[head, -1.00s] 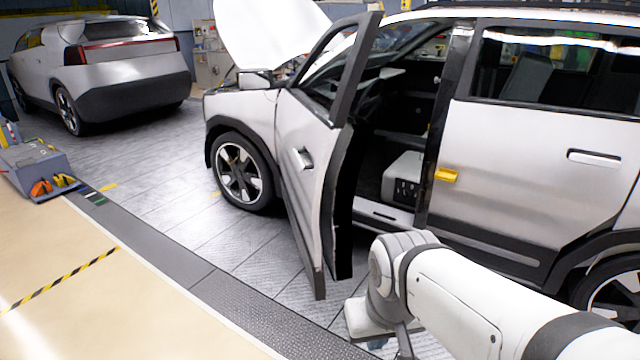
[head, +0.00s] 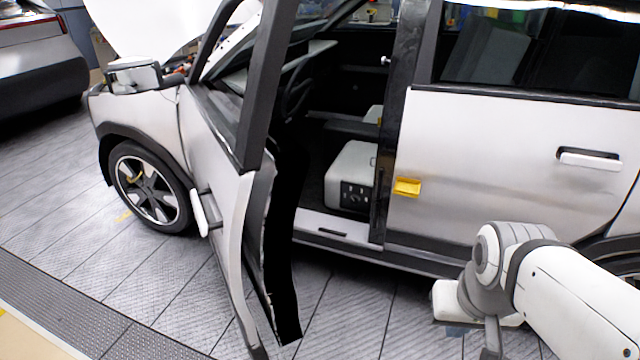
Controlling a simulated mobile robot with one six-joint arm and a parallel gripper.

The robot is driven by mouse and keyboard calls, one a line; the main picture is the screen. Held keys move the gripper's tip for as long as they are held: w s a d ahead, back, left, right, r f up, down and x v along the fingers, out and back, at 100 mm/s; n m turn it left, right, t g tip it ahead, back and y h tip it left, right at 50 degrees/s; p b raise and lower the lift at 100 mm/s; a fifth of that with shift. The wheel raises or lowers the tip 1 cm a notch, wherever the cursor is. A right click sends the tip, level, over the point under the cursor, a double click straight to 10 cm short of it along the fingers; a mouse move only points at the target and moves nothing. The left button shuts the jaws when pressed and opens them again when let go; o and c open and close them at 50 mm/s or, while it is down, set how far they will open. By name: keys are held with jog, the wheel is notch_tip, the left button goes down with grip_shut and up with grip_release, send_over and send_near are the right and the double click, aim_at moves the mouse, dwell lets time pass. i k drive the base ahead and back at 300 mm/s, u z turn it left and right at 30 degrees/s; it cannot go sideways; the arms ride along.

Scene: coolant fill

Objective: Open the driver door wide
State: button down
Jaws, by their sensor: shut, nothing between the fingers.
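The driver door (head: 231,230) of the white car stands open on its front hinges, swung out from the body. Its outer face is seen at a steep slant, with the light door handle (head: 202,212) sticking out to the left. Its dark window frame (head: 258,90) rises above. The doorway behind shows the sill (head: 330,232) and the dark cabin. My gripper (head: 492,342) is at the lower right, in front of the rear door and well right of the driver door, not touching it. Its slim fingers point down, look shut and hold nothing; their tips are partly hidden.
The closed rear door (head: 500,170) has a yellow tab (head: 407,187) at its front edge. The front wheel (head: 150,190) is left of the driver door. Grey floor tiles (head: 120,280) are free in front. Another car (head: 40,60) stands at the far left.

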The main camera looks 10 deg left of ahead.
aim_at(256, 177)
jog(key=u, duration=0.2)
jog(key=i, duration=1.05)
jog(key=u, duration=0.55)
jog(key=k, duration=0.9)
jog(key=u, duration=0.15)
jog(key=i, duration=0.9)
